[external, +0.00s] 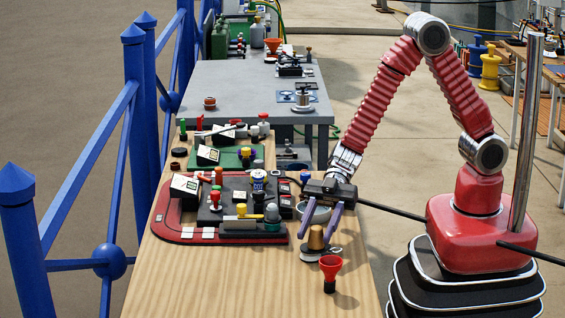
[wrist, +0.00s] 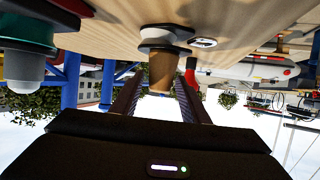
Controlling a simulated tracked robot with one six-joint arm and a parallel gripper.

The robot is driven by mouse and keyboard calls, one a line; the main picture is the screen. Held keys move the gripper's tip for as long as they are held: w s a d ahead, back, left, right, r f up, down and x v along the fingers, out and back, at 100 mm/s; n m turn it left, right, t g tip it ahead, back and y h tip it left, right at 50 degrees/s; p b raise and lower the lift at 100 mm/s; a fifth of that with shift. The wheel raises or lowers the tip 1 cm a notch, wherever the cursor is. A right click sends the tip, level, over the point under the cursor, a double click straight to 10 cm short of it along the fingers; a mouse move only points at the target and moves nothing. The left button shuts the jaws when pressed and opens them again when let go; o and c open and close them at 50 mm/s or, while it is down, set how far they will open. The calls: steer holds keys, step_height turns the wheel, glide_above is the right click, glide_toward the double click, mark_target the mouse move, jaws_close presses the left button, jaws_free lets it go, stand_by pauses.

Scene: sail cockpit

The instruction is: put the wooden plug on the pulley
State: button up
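The wooden plug (external: 316,238) is a small brown tapered piece. It stands near the right edge of the wooden table, on a round grey-and-dark disc-shaped piece (external: 313,256) that may be the pulley; I cannot tell for sure. In the wrist view, which is upside down, the plug (wrist: 162,72) hangs from that disc piece (wrist: 165,38). My gripper (external: 315,240) is open, with its purple fingers reaching down on both sides of the plug. In the wrist view, my gripper's fingertips (wrist: 160,82) show gaps beside the plug, so it looks ungripped.
A red tray (external: 165,232) with several knobs and fittings lies to the left. Bare wood (external: 230,285) is free at the table's front.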

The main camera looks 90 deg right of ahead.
steer(key=shift+o, duration=0.3)
steer(key=shift+r, duration=0.1)
steer(key=v, duration=1.2)
stand_by(0.6)
steer(key=w+d+r+m+t+h, duration=0.4)
steer(key=w+d+r+t+h, duration=0.25)
steer(key=d, duration=0.25)
steer(key=s+d+r+m+h, duration=0.2)
steer(key=d+r+m+h, duration=0.25)
steer(key=d, duration=0.45)
steer(key=s+d+r+m+g+h, duration=0.1)
steer(key=s+d+m+g+h, duration=0.3)
steer(key=s, duration=0.7)
steer(key=s+a+f+m+g+y, duration=0.1)
steer(key=s+a+g+y, duration=0.1)
steer(key=s, duration=1)
steer(key=shift+s+a+y, duration=0.3)
steer(key=shift+s+a, duration=0.05)
steer(key=shift+a, duration=0.25)
